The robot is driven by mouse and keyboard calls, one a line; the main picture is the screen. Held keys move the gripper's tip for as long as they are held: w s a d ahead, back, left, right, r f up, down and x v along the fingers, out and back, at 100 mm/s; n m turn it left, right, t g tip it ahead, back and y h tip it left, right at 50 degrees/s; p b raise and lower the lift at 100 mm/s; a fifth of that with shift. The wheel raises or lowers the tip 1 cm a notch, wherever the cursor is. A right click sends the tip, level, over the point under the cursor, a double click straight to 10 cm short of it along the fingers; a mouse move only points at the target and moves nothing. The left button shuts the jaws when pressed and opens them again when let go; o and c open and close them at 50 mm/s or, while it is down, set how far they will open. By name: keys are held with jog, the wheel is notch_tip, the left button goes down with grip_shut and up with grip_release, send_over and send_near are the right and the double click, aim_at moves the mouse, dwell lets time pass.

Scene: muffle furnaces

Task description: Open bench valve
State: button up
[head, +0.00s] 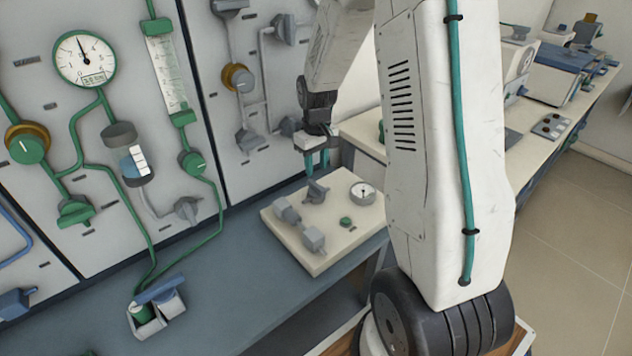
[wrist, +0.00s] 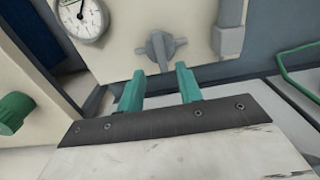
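The bench valve (head: 316,191) is a small grey handle on a beige board (head: 318,264) that lies on the blue-grey bench. In the wrist view the valve (wrist: 160,48) shows as a grey lever across a round hub, just beyond my fingertips. My gripper (head: 317,166) hangs above and slightly behind the valve in the head view. Its two teal fingers (wrist: 157,82) are apart with nothing between them. They do not appear to touch the valve.
A round gauge (head: 363,192), a green knob (head: 346,222) and grey fittings (head: 313,239) share the board. Wall panels with a large gauge (head: 85,58) and green pipes stand behind. Bare bench (head: 235,290) lies left of the board.

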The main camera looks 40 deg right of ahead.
aim_at(316, 184)
notch_tip(316, 184, down, 6)
jog(key=shift+f, duration=0.2)
grip_shut()
